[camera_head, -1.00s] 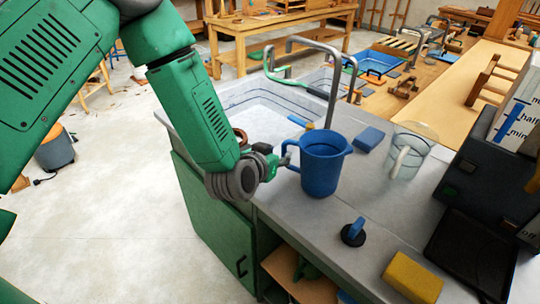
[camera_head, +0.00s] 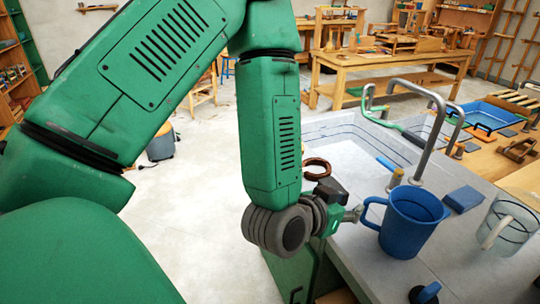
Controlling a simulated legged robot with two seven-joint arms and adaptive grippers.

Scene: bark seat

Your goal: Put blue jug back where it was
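The blue jug (camera_head: 408,235) stands upright on the grey counter (camera_head: 349,250), with its handle facing left. My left gripper (camera_head: 356,214) is at the left side of the handle, at about the handle's height. Its fingertips are small and partly merge with the handle's edge, so I cannot tell whether they grip it, only touch it, or stand just apart. My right gripper is out of view.
A clear jug (camera_head: 508,228) stands right of the blue jug, with a blue block (camera_head: 463,199) between them. A round black item with a blue handle (camera_head: 426,293) lies in front. The sink (camera_head: 350,140) and its tall metal tap (camera_head: 440,125) are behind.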

